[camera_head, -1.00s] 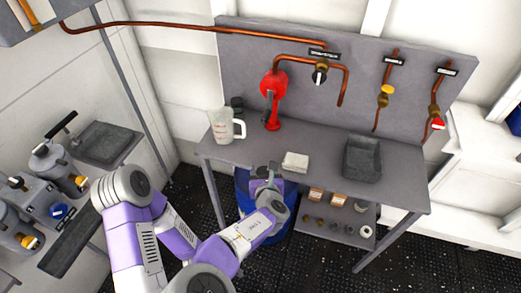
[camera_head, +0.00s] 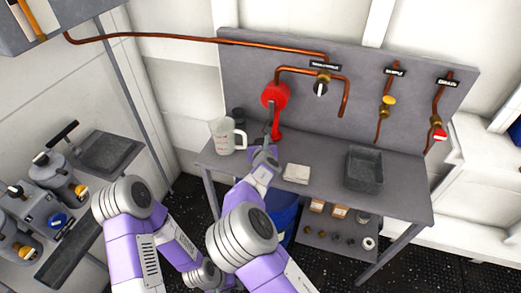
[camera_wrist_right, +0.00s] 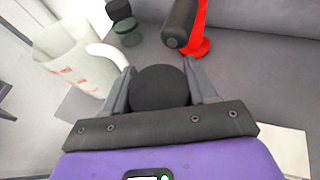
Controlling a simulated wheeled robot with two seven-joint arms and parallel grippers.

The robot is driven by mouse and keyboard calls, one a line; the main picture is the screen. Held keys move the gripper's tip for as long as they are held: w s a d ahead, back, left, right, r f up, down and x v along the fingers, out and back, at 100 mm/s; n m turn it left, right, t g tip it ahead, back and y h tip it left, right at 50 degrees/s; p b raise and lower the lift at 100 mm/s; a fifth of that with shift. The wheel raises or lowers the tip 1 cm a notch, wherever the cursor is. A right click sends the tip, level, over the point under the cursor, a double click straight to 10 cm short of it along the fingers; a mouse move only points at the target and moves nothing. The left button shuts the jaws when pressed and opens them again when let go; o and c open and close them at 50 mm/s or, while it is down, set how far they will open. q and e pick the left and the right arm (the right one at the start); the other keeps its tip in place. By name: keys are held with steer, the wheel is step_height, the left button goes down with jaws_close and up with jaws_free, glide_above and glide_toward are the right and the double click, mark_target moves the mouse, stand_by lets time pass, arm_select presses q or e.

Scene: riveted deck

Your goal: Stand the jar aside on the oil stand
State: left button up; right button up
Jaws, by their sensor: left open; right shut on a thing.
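My right gripper (camera_head: 264,155) is over the front part of the grey bench (camera_head: 225,172), right of the clear measuring jug (camera_head: 223,137). In the right wrist view its fingers (camera_wrist_right: 160,80) are shut on a dark round-topped thing (camera_wrist_right: 160,90). Only its top shows, so I cannot tell whether it is the jar. Another dark-lidded small jar (camera_head: 238,114) stands behind the jug, and it also shows in the wrist view (camera_wrist_right: 122,22). My left arm comes in at the lower left; its gripper fingers do not show. I cannot identify the oil stand for certain.
A red pump with a black handle (camera_head: 275,98) stands at the bench's back. A white pad (camera_head: 297,173) and a dark tray (camera_head: 365,168) lie to the right. Copper pipes with valves run above. At left, a side stand carries valved vessels (camera_head: 60,175) and a grey tray (camera_head: 105,150).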

steer(key=shift+f+b, duration=0.35)
steer(key=shift+f, duration=1.25)
steer(key=shift+f, duration=0.15)
steer(key=o, duration=1.1)
steer(key=shift+o, duration=0.2)
steer(key=shift+s+r, duration=0.2)
steer(key=shift+r, duration=0.05)
steer(key=a+p+v, duration=0.1)
steer(key=v, duration=1)
steer(key=shift+s+d, duration=0.3)
steer(key=shift+d, duration=0.2)
